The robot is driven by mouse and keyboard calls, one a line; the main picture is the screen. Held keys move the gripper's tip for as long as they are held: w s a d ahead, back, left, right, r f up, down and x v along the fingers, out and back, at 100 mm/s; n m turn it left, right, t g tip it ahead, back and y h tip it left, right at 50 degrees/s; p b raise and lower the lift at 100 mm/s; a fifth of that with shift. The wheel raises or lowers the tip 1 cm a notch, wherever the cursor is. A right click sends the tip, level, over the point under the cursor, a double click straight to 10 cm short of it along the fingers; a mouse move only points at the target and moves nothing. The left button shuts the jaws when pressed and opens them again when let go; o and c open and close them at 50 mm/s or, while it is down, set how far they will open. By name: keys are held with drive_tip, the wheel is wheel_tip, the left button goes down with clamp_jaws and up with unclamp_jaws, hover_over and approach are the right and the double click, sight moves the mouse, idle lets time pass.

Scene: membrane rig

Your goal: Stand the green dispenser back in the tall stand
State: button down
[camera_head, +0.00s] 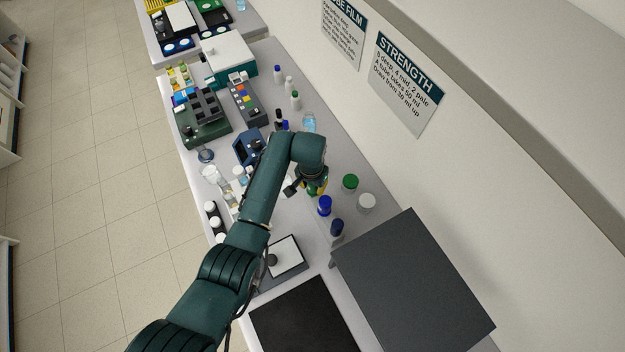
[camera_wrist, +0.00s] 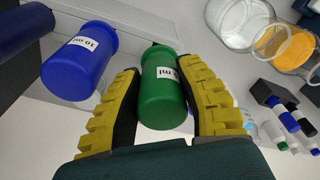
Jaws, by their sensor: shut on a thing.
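In the wrist view the green dispenser (camera_wrist: 162,98), with a white label, sits between the yellow-padded fingers of my gripper (camera_wrist: 160,72). The fingers press on it from both sides. A blue dispenser (camera_wrist: 80,62) with a "10 ml" label is just left of the left finger, apart from it. In the head view my gripper (camera_head: 316,188) is over the bench near the wall side, and my arm hides most of what it holds. I cannot pick out the tall stand with certainty in either view.
A large dark grey panel (camera_head: 415,285) lies nearby. The wrist view shows a glass with amber contents (camera_wrist: 296,48) and a dark marker holder (camera_wrist: 262,90).

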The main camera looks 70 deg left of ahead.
drive_tip(key=shift+f, duration=0.65)
idle(0.5)
drive_tip(key=c, duration=0.7)
unclamp_jaws()
drive_tip(key=r, duration=1.2)
drive_tip(key=shift+s+d, duration=0.25)
drive_tip(key=shift+d, duration=0.1)
